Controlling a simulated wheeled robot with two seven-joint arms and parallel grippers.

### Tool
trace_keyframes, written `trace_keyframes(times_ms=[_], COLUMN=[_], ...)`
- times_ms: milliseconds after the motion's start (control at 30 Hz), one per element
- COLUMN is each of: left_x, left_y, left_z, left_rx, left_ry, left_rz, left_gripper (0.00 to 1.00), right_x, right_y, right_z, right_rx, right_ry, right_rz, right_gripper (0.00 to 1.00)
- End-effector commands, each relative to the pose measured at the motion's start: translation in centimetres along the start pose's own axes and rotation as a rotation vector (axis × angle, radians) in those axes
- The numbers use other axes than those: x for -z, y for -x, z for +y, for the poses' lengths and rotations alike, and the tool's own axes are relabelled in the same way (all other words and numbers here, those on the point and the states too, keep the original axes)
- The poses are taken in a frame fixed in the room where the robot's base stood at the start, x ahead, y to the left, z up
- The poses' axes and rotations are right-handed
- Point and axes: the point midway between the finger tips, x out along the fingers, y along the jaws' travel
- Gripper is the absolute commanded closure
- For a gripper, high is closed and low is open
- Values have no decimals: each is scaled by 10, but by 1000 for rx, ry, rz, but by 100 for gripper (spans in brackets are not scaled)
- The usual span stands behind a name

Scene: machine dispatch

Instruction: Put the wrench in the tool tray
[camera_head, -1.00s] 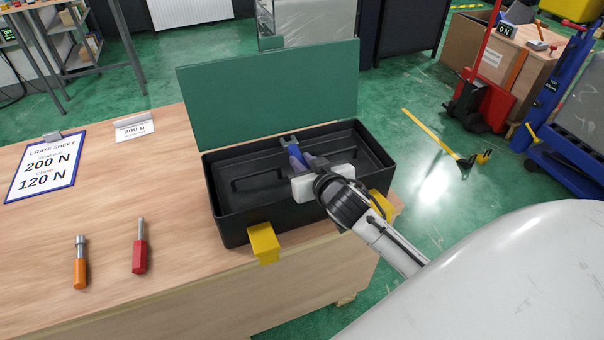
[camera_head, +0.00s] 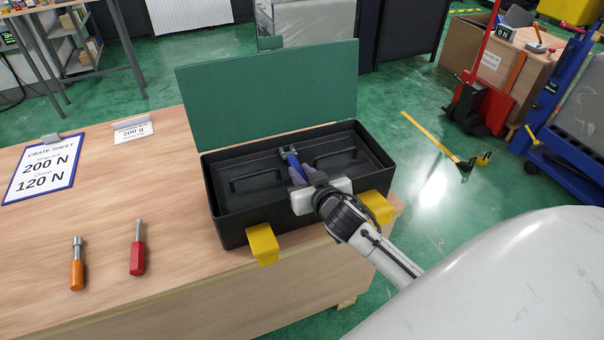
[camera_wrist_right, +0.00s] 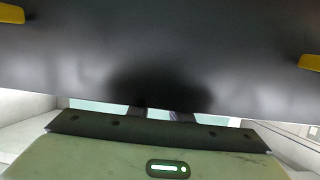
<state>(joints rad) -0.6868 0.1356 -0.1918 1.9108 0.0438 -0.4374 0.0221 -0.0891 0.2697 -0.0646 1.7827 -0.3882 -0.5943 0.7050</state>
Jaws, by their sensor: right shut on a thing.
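The wrench (camera_head: 292,160) has a blue handle and a grey open-jaw head. My right gripper (camera_head: 304,172) is shut on its near end, and the head points away from me. The wrench shows over the black tool tray (camera_head: 258,168), which has two raised handles and sits inside a black toolbox (camera_head: 232,232). I cannot tell whether the wrench touches the tray. In the right wrist view the dark box wall (camera_wrist_right: 160,50) fills the upper part, and the wrench is not clearly visible. My left gripper is not in view.
The toolbox's green lid (camera_head: 270,95) stands open behind it. Yellow latches (camera_head: 263,244) hang on its front. An orange-handled tool (camera_head: 77,268) and a red-handled screwdriver (camera_head: 138,255) lie on the wooden bench (camera_head: 180,200), left of the box. A sheet (camera_head: 42,168) lies farther left.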

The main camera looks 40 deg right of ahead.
Motion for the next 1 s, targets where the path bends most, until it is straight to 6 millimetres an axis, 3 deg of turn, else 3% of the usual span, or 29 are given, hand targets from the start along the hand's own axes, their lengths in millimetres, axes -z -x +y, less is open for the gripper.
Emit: trace_keyframes(times_ms=[33, 100, 133, 233, 500, 667, 700, 1000], left_x=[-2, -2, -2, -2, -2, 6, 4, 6], left_y=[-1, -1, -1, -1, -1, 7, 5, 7], left_z=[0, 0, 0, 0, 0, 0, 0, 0], left_rx=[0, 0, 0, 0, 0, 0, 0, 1], left_ry=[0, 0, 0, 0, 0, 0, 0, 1], left_rz=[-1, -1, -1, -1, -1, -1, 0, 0], left_gripper=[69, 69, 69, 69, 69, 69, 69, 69], right_x=[-19, -20, -21, -22, -21, -5, -11, -4], right_y=[-1, 0, 0, 0, 0, 6, 13, 80], right_z=[0, 0, 0, -1, -2, -1, -2, -1], right_rx=[-3, -3, -3, -2, -1, 0, 0, -1], right_ry=[1, 2, 1, 1, 0, 3, 0, -3], right_rz=[-34, -37, -39, -41, -41, -39, -44, -33], right_gripper=[100, 100, 76, 63, 63, 63, 63, 63])
